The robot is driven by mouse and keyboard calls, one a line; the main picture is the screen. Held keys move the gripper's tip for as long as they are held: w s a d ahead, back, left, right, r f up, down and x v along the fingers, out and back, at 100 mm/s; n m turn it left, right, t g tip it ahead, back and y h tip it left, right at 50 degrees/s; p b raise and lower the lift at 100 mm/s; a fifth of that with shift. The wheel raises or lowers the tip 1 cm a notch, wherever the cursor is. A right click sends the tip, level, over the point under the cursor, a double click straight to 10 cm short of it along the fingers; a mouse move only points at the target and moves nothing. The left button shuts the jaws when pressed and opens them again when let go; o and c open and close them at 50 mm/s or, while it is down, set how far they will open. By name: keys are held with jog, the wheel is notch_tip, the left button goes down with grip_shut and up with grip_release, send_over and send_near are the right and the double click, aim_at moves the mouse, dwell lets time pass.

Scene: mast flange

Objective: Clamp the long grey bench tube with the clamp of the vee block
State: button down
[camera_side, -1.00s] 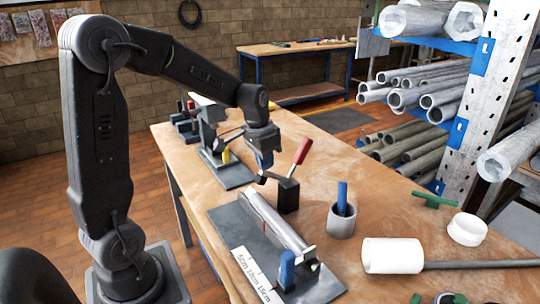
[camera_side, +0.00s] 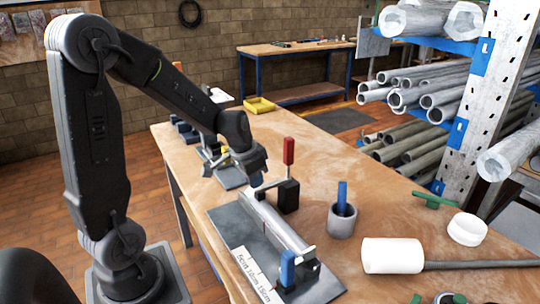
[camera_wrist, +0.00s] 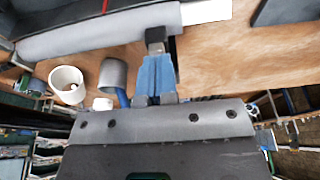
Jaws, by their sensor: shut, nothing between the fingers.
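The long grey bench tube (camera_side: 280,225) lies along the vee block on a dark plate (camera_side: 232,228). Beside its far part stands the clamp (camera_side: 288,197), a black body with a red handle (camera_side: 289,151) that points straight up. My gripper (camera_side: 256,181) is shut and empty, low over the far end of the tube, left of the clamp. In the wrist view the blue fingers (camera_wrist: 155,78) are together, with a small dark block (camera_wrist: 155,37) at their tips beside the grey tube (camera_wrist: 95,35).
A blue post (camera_side: 287,268) stands at the tube's near end, by a printed scale (camera_side: 257,275). A grey cup (camera_side: 341,220) with a blue item stands to the right. A white mallet head (camera_side: 392,255) and white ring (camera_side: 467,229) lie farther right. A yellow tray (camera_side: 259,105) is behind.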

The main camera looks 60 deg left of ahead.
dwell(0.4)
jog(key=s+f+v, duration=0.1)
jog(key=s+v, duration=0.2)
jog(key=v, duration=1)
jog(key=s+d+t, duration=0.1)
jog(key=s+d, duration=0.2)
jog(key=d, duration=0.4)
jog(key=s+d+t, duration=0.1)
jog(key=s+d, duration=0.2)
jog(key=d, duration=0.4)
jog(key=shift+s+r, duration=0.4)
jog(key=shift+r, duration=0.05)
